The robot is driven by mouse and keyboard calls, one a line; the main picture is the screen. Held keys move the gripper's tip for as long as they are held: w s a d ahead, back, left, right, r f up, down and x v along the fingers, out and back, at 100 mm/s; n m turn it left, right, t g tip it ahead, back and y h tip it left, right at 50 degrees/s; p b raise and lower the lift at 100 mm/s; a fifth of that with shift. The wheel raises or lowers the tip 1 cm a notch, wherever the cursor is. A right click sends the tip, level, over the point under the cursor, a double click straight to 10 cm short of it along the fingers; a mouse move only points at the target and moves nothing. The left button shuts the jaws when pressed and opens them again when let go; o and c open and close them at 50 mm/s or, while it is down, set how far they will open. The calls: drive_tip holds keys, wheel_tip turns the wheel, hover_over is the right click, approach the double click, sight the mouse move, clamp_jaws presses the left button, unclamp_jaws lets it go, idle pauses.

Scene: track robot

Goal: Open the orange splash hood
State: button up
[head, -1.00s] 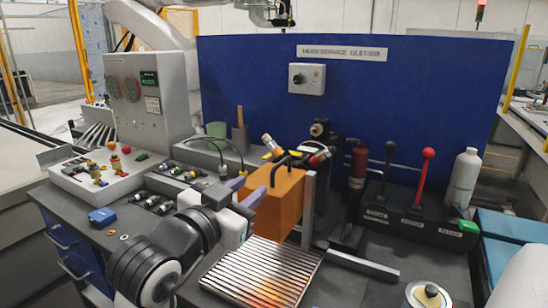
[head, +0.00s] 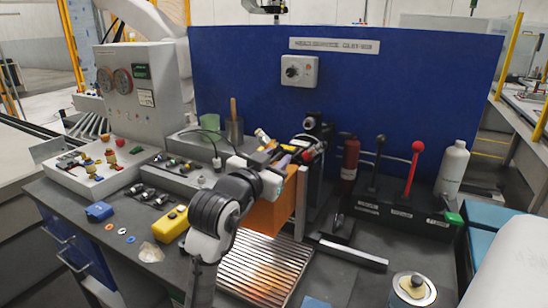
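The orange splash hood (head: 268,216) stands behind the slatted metal grate (head: 268,268), beside an upright grey post (head: 301,200). My arm hides the hood's left and upper parts. My gripper (head: 284,157) is at the hood's top edge, where the black handle is. Its purple fingers are small and partly covered by my wrist. I cannot tell whether they are around the handle or just beside it, or whether they are closed. The hood looks lowered.
Black fittings and a red cylinder (head: 350,160) stand close behind and right of the hood. A lever box (head: 400,212) with black and red levers is farther right. A yellow box (head: 171,224) and a blue block (head: 99,212) lie left of my arm.

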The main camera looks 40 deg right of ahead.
drive_tip(key=shift+c, duration=0.3)
clamp_jaws()
drive_tip(key=shift+s, duration=0.1)
